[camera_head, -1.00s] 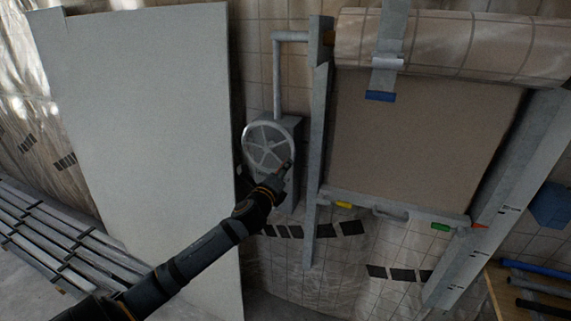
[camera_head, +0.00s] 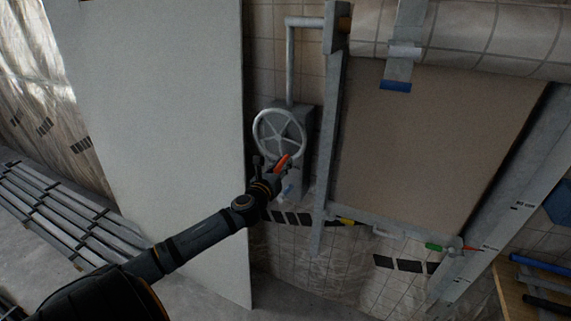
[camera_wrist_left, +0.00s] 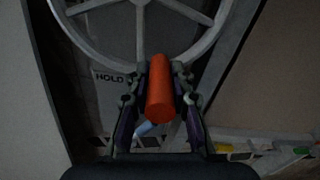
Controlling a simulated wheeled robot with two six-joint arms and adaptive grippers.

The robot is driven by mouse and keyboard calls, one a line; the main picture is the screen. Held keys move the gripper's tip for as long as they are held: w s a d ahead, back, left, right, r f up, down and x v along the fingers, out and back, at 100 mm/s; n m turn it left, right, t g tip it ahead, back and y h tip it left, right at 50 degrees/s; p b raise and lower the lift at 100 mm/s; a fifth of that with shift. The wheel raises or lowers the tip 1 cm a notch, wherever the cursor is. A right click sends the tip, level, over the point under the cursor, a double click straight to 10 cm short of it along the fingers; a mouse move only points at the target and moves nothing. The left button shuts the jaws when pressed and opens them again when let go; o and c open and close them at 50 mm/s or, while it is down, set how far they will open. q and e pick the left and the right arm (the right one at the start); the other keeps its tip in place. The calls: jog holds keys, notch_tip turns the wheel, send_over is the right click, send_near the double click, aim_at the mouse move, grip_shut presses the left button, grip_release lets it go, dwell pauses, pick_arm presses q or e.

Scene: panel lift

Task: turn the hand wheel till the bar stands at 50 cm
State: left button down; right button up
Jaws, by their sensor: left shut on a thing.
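The grey spoked hand wheel (camera_head: 280,133) is mounted on a grey box on the wall. It also fills the top of the left wrist view (camera_wrist_left: 140,68). My left gripper (camera_head: 274,165) is at the wheel's lower rim. Its fingers are closed on both sides of the orange handle (camera_wrist_left: 159,90), which also shows in the head view (camera_head: 283,162). The bar (camera_head: 385,229) runs along the bottom of the beige panel (camera_head: 425,150). A red pointer (camera_head: 470,248) at its right end is near a small mark on the right post (camera_head: 500,220). The mark's figures are too small to read. My right gripper is out of view.
A blue lever (camera_wrist_left: 147,129) and a "HOLD" label (camera_wrist_left: 108,77) are below the wheel. A large white board (camera_head: 155,130) stands left of it. Metal lengths (camera_head: 65,215) lie on the floor at left. A wooden bench (camera_head: 505,290) with blue tubes is at lower right.

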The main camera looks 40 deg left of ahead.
pick_arm(q)
jog(key=shift+a+f+m, duration=0.15)
jog(key=shift+a+m, duration=0.05)
jog(key=shift+m, duration=0.1)
jog(key=c, duration=1.2)
grip_release()
jog(key=shift+a, duration=0.1)
jog(key=shift+o, duration=0.2)
jog(key=shift+r, duration=0.25)
notch_tip(320, 180, up, 10)
jog(key=shift+f, duration=0.2)
